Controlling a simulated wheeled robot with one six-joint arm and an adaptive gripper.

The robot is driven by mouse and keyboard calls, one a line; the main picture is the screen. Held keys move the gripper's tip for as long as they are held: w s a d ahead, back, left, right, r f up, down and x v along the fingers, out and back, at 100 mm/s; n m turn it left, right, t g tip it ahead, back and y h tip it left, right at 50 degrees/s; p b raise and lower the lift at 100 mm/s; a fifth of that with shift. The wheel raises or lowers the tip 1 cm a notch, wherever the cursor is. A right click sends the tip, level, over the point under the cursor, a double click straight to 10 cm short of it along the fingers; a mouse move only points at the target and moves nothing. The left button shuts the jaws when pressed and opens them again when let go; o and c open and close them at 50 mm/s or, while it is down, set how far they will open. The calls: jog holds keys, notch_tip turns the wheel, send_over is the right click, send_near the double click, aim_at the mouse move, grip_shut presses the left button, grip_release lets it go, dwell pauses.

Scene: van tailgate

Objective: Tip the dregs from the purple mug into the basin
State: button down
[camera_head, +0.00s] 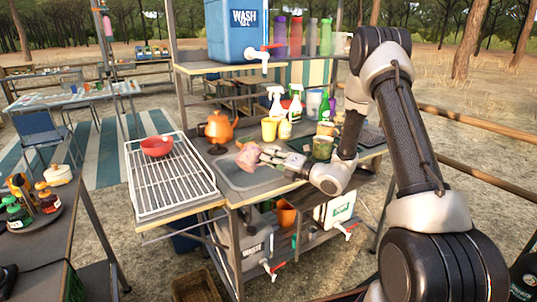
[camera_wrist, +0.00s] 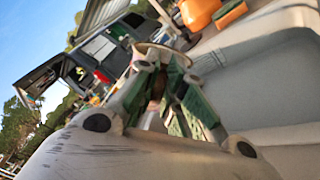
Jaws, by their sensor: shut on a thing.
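A pinkish-mauve mug (camera_head: 247,157), which I take for the purple mug, is held over the left part of the grey basin (camera_head: 235,183). It looks tilted, but its opening and contents cannot be made out in the head view. My gripper (camera_head: 264,155) reaches in from the right and is shut on the mug. In the wrist view the gripper fingers (camera_wrist: 172,95) close around it, and a pale rim (camera_wrist: 158,50) shows beyond them. The basin (camera_wrist: 265,85) fills the right of the wrist view. No liquid is visible.
A wire rack (camera_head: 170,185) with a red bowl (camera_head: 157,146) stands left of the basin. An orange kettle (camera_head: 217,128) is behind it. A blue water container (camera_head: 238,32) with a tap is above.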

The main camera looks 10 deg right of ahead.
jog(key=d+m, duration=0.1)
jog(key=m, duration=0.2)
jog(key=w+d+m, duration=0.1)
jog(key=m, duration=0.3)
jog(key=w+d+r+m, duration=0.1)
jog(key=m, duration=0.2)
jog(key=shift+w+m, duration=0.25)
jog(key=shift+m, duration=0.05)
notch_tip(320, 180, up, 5)
jog(key=n, duration=2.2)
jog(key=shift+n, duration=0.4)
